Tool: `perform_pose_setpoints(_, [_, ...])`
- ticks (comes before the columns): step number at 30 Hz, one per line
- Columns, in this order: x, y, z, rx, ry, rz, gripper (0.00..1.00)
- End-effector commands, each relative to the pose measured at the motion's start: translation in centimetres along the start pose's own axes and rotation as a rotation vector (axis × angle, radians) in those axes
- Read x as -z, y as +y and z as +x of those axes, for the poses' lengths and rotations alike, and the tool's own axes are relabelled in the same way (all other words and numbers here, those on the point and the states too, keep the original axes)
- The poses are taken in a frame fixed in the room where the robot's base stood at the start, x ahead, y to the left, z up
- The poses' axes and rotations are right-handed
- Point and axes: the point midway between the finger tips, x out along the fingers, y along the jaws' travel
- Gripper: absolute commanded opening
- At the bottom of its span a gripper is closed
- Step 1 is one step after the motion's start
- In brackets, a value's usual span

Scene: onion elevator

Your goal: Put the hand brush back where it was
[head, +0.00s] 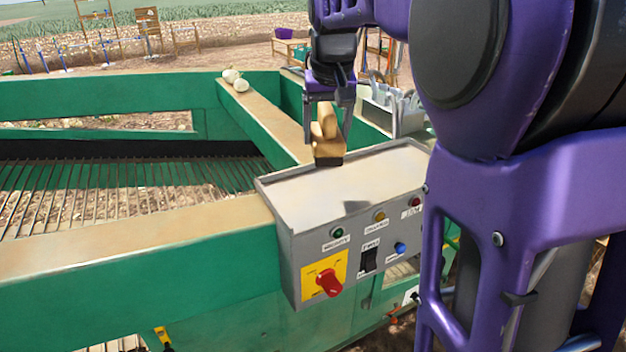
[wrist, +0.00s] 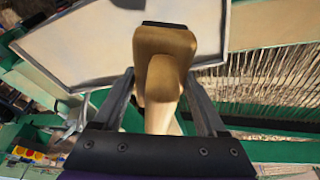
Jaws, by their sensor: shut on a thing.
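The hand brush (head: 327,130) has a tan wooden handle and a block with dark bristles at its lower end. It is upright, bristles down, at the back edge of the grey control box's top (head: 375,179). My gripper (head: 327,140) points down with its fingers on either side of the brush and is shut on it. In the wrist view the brush (wrist: 165,55) sits between the two fingers (wrist: 166,100), with the pale box top beyond it. I cannot tell whether the bristles touch the box top.
The box front carries a red rotary switch (head: 329,282), a black rocker switch and several small lamps. A green frame (head: 150,290) with a rod conveyor (head: 120,195) lies left. Two onions (head: 235,79) rest on the far beam. A grey holder with utensils (head: 395,108) stands behind the box.

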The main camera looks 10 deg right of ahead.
Motion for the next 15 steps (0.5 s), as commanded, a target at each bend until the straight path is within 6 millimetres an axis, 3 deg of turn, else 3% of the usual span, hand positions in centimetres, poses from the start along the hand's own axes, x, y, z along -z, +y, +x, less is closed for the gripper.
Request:
perform_pose_setpoints(7, [-1.4, 0.0, 4.3, -0.002, -0.001, -0.001, 0.00])
perform_pose_setpoints(15, [-2.0, 0.0, 6.6, -0.002, 0.000, -0.001, 0.00])
